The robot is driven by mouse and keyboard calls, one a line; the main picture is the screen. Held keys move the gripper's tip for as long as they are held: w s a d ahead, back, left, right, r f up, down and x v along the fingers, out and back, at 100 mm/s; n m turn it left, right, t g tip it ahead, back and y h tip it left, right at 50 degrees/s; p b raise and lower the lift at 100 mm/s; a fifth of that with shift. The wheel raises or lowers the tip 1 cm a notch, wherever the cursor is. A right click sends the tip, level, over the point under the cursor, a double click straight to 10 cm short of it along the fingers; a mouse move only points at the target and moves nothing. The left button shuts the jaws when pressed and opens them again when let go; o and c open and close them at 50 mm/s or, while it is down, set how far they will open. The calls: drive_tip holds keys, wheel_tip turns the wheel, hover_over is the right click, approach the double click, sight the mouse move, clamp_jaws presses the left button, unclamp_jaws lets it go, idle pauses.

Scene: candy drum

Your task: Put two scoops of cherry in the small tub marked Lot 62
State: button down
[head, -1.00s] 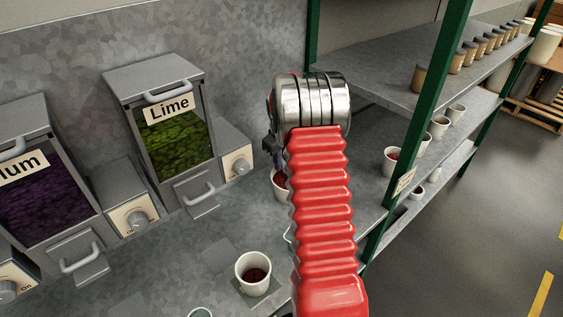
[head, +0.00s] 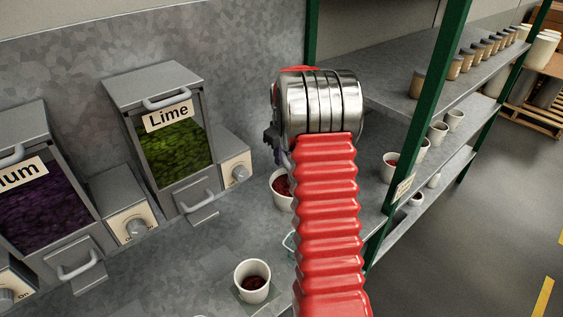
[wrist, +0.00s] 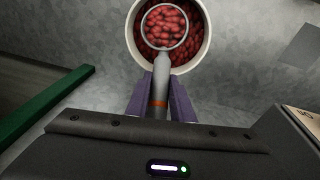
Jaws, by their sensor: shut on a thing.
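My gripper (wrist: 162,80) has its purple fingers shut on the grey handle of a scoop (wrist: 160,88), which has an orange band. In the wrist view the round scoop head lies over a white tub (wrist: 204,50) of red candy, with red pieces showing inside its ring. I cannot tell whether the head is above the candy or in it. In the head view this tub (head: 279,199) stands on the counter, partly behind my red arm; the gripper (head: 276,148) is mostly hidden above it. A second white tub (head: 240,272) holds some dark red candy. No Lot 62 marking is readable.
A Lime dispenser (head: 172,160) and a purple one ending in "lum" (head: 42,200) stand at left. A green-posted shelf (head: 440,75) at right holds several tubs, some with red contents. Bare counter (head: 175,262) lies between the dispensers and the second tub.

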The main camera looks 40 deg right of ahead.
drive_tip(key=shift+s+r, duration=0.15)
drive_tip(key=shift+r, duration=1.85)
drive_tip(key=shift+s, duration=0.1)
